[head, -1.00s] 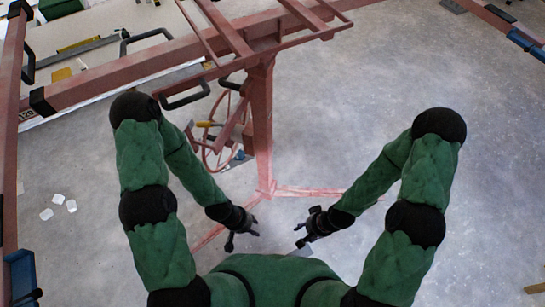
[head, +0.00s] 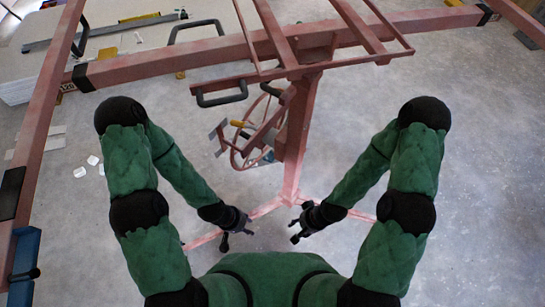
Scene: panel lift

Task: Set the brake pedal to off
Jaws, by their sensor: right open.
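The red panel lift (head: 297,135) stands in front of me. Its post runs down to splayed red legs on the floor, with a spoked wheel (head: 238,158) on its left side. Small grey plates (head: 217,132) and a yellow-and-grey handle (head: 241,124) show near the wheel. I cannot tell which part is the brake pedal, or its setting. My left gripper (head: 237,234) is open and empty, low in front of my body, left of the post's foot. My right gripper (head: 294,231) is open and empty, close to the right of it. Neither visibly touches the lift.
A red beam (head: 190,53) crosses the top of the view, with the lift's cradle (head: 335,45) over it. A red rail (head: 45,125) with a blue bracket (head: 22,262) runs down the left. White scraps (head: 93,160) lie on the floor. The right floor is clear.

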